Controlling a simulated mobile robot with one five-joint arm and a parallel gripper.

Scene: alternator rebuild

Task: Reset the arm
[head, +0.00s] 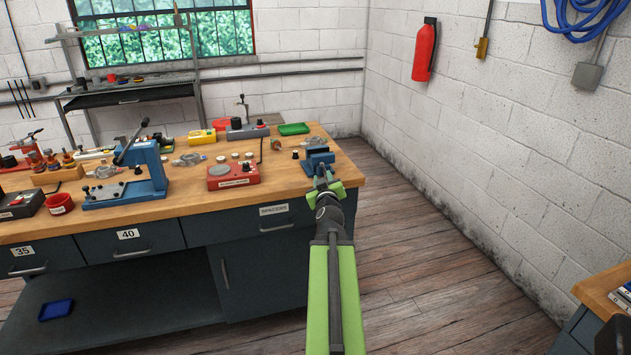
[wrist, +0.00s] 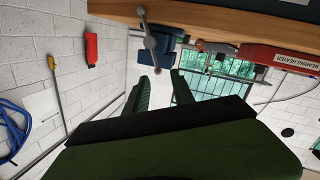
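My arm reaches forward from the bottom of the head view, and my gripper (head: 322,172) is at the right front corner of the workbench (head: 240,202), in front of a blue vise (head: 318,156). In the wrist view my gripper (wrist: 163,83) shows two green fingers standing apart with nothing between them. The blue vise (wrist: 172,45) with its grey handle is just beyond the fingertips there, under the bench edge in that tilted picture. I cannot tell whether a finger touches the vise.
A red bearing heater (head: 233,175), a blue press (head: 140,178) and a green tray (head: 293,129) stand on the bench. A red fire extinguisher (head: 425,50) hangs on the right wall. Another bench (head: 603,290) is at the lower right. The wooden floor between is clear.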

